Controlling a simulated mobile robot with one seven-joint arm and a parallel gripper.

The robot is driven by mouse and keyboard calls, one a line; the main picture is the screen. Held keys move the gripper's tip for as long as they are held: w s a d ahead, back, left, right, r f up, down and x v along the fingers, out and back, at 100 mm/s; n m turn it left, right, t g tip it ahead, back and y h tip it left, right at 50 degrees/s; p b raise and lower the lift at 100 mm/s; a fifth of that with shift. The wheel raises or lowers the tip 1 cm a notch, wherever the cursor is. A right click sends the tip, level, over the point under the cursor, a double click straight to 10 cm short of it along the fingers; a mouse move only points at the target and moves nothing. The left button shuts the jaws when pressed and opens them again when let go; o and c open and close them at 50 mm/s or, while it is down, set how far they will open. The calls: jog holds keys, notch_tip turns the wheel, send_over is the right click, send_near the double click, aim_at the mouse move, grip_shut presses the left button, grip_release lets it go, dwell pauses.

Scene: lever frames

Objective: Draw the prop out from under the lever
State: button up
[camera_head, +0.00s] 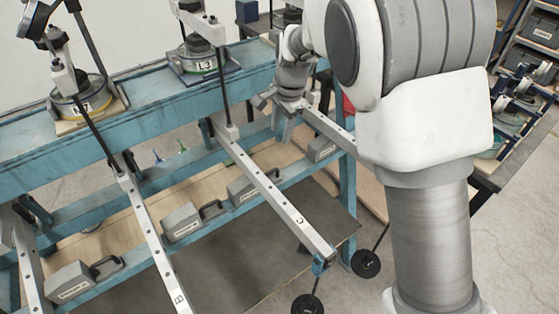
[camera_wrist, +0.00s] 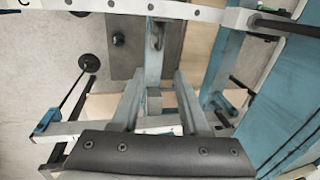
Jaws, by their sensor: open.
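My gripper (camera_head: 284,112) is over the blue bench frame, between lever C (camera_head: 275,195) and a further lever (camera_head: 330,132) partly hidden by my arm. In the wrist view, its two fingers (camera_wrist: 158,90) are spread apart. Lever C crosses the top of the wrist view (camera_wrist: 190,11). The further lever's pale beam (camera_wrist: 65,130) passes behind the gripper's dark body. I cannot make out the prop clearly in the head view.
Lever B (camera_head: 150,235) lies to the left. Black weights hang from lever C (camera_head: 308,304) and the further lever (camera_head: 367,263). Blue rails (camera_head: 140,105) and legs surround the gripper. Open floor lies at lower right.

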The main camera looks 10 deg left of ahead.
aim_at(274, 171)
jog(key=f, duration=0.5)
jog(key=w+a+f, duration=0.1)
jog(key=f, duration=0.5)
jog(key=w+a+f, duration=0.1)
jog(key=f, duration=0.4)
jog(key=shift+a+f, duration=0.25)
grip_shut()
dwell(0.7)
